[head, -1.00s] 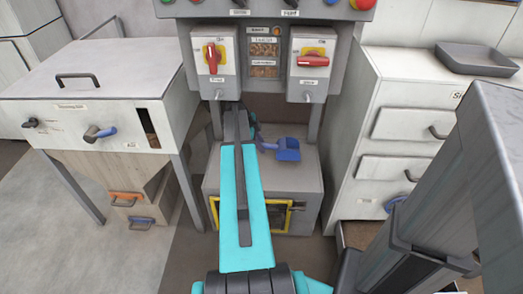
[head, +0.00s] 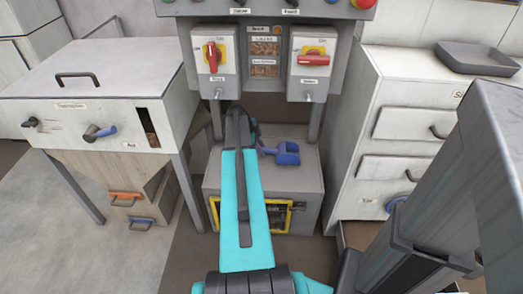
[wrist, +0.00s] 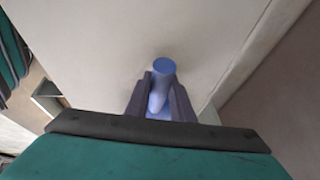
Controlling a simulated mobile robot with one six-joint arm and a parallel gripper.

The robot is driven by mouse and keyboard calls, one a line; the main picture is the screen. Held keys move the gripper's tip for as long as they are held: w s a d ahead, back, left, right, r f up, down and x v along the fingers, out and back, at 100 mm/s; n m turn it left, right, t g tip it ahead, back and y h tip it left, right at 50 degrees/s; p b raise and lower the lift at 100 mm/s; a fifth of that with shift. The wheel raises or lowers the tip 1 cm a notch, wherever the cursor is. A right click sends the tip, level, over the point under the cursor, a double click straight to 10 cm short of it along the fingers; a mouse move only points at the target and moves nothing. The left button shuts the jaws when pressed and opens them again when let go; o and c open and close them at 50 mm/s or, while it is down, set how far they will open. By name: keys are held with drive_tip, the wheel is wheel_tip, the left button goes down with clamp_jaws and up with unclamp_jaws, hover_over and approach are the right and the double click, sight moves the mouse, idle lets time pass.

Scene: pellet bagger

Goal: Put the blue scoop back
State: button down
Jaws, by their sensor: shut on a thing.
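The blue scoop (head: 288,153) shows in the head view in front of the grey machine base (head: 300,180); its bowl points to the right. Its handle runs left to my gripper, which is mostly hidden behind my arm. In the wrist view, my gripper (wrist: 161,88) has its two dark fingers closed on both sides of the blue handle (wrist: 163,68), with the round handle end showing. I cannot tell whether the scoop touches the base's top or hangs just above it.
Two switch boxes with red handles, left (head: 212,58) and right (head: 311,62), hang above the base. A white cabinet (head: 410,125) with a grey tray (head: 478,58) stands right. A white bin table (head: 80,100) stands left. A yellow-framed window (head: 290,215) is below.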

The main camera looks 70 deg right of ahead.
drive_tip(key=c, duration=1.5)
unclamp_jaws()
drive_tip(key=shift+c, duration=0.2)
drive_tip(key=shift+p+v, duration=0.4)
drive_tip(key=shift+v, duration=3.4)
drive_tip(key=shift+s, duration=0.1)
